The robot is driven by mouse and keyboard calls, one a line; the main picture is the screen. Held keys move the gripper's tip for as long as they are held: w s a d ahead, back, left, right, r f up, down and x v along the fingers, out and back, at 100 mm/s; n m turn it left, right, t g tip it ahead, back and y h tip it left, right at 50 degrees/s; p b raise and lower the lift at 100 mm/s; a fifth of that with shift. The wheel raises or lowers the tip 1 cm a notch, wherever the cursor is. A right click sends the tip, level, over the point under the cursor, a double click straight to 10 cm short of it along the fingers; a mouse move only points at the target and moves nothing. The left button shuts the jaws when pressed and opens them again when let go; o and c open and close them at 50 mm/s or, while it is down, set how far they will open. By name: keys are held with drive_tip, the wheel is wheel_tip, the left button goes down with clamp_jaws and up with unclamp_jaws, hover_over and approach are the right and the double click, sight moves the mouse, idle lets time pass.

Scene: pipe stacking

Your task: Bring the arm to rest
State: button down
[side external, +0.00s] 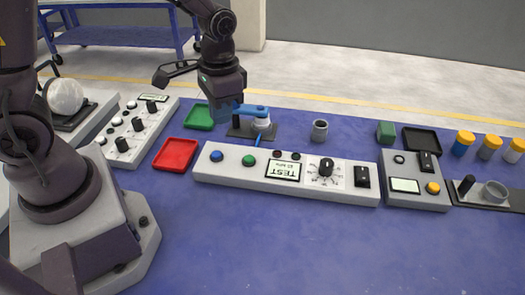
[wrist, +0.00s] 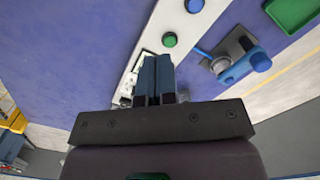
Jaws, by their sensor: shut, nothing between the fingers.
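My gripper (side external: 230,112) hangs above the table at the left of centre in the side view. Its blue fingers are shut together with nothing between them; they also show in the wrist view (wrist: 158,62). In the side view the fingers overlap the fixture with a blue arm (side external: 257,110). In the wrist view that fixture (wrist: 240,67) stands apart, to the right of the fingers. A grey hollow cylinder (side external: 320,131) stands upright on the table, right of the fixture. The exact height of the fingertips is hard to tell.
A long test panel (side external: 222,172) with buttons and a dial lies in front of my gripper. A red tray (side external: 175,154), a green tray (side external: 198,117) and a black tray (side external: 421,140) lie around it. Several orange-capped containers (side external: 463,143) stand right. The blue front table area (side external: 290,245) is clear.

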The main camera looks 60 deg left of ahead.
drive_tip(key=s+r+t, duration=0.3)
drive_tip(key=s+r, duration=0.2)
drive_tip(key=r, duration=0.3)
drive_tip(key=s+r+n+t, duration=0.1)
drive_tip(key=s+r+t, duration=0.2)
drive_tip(key=r, duration=0.6)
drive_tip(key=shift+s+d, duration=0.3)
drive_tip(key=shift+s, duration=1.05)
